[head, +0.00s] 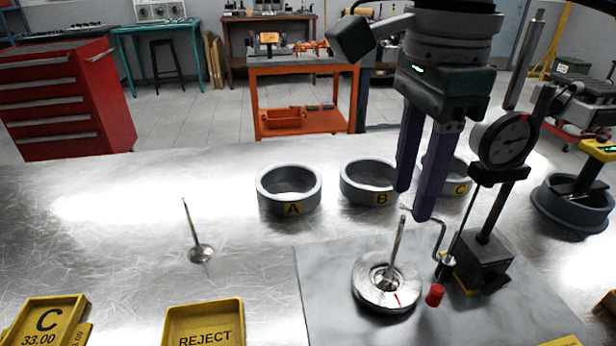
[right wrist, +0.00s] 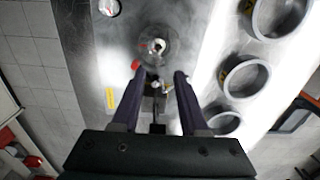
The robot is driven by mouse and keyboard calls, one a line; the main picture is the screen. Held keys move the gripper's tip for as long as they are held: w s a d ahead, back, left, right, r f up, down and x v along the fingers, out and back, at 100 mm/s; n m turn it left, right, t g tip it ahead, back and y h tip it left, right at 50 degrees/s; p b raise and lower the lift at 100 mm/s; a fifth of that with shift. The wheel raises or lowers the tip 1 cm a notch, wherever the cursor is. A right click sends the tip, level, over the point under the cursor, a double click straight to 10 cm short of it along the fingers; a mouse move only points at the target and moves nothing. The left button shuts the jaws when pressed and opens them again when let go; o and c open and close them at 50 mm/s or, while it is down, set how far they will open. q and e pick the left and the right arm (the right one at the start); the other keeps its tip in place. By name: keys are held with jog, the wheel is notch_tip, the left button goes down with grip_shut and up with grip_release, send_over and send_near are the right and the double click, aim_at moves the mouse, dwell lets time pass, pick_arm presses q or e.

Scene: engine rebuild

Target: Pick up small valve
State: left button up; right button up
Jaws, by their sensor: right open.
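A valve (head: 200,250) stands head-down on the bare table at left, its thin stem leaning up and slightly left. A second valve (head: 396,255) sits stem-up and slightly tilted in a round metal fixture (head: 375,296) on the grey plate. I cannot tell for certain which one is the small valve. My right gripper (head: 412,200) is open and empty, pointing down above and just behind the fixture's valve, apart from it. In the right wrist view, its fingers (right wrist: 158,78) are spread, with the fixture (right wrist: 155,45) beyond them. My left gripper is out of view.
A dial gauge (head: 503,139) on a stand (head: 483,262) is close to the right of my gripper. Grey rings A (head: 289,189), B (head: 368,182) and C (head: 459,176) stand behind. The left tabletop is mostly clear.

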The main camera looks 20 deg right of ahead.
aim_at(404, 217)
jog(key=f, duration=0.2)
jog(key=f+p, duration=0.1)
jog(key=f, duration=0.1)
jog(key=shift+s+a, duration=0.2)
jog(key=shift+a, duration=0.15)
jog(key=shift+f, duration=0.5)
grip_shut()
dwell(0.6)
